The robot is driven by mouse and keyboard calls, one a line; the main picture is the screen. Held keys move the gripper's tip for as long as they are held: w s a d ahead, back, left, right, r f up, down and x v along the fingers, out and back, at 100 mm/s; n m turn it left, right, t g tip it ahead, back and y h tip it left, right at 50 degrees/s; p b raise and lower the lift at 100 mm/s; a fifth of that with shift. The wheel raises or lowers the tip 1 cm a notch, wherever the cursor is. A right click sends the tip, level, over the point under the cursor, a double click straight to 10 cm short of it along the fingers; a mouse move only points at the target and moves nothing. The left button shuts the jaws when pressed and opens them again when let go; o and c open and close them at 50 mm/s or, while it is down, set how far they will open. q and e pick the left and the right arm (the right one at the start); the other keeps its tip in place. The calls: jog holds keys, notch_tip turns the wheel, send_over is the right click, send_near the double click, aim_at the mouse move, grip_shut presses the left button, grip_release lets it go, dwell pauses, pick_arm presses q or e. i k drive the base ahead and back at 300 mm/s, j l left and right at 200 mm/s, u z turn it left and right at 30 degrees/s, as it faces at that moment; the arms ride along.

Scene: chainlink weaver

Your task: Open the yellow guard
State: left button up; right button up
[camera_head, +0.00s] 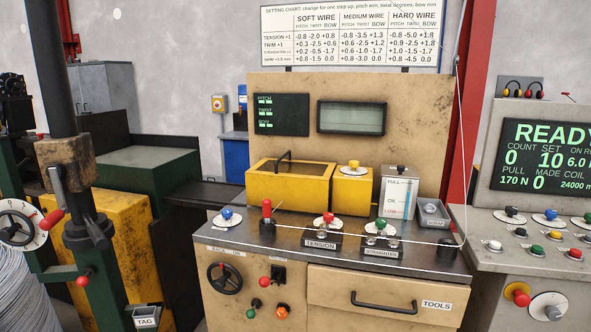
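The yellow guard (290,194) is a yellow box-shaped cover on the left part of the machine's top, below the small green-lit display. A dark bent handle (283,157) stands up from its top. The guard looks shut, its top lying flat over the box. A smaller yellow block (352,187) with a yellow knob stands against its right side. Neither of my grippers shows in this view.
In front of the guard are a red-topped lever (267,210), a blue knob (226,213) and the tension knob (328,219). A wire runs across the front of the worktop. A dark post (74,130) stands at left; a READY console (545,150) at right.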

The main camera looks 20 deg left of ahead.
aim_at(305, 187)
jog(key=i, duration=0.6)
jog(key=i+u, duration=0.35)
jog(key=i+l+u, duration=0.15)
jog(key=u, duration=0.25)
jog(key=i, duration=0.1)
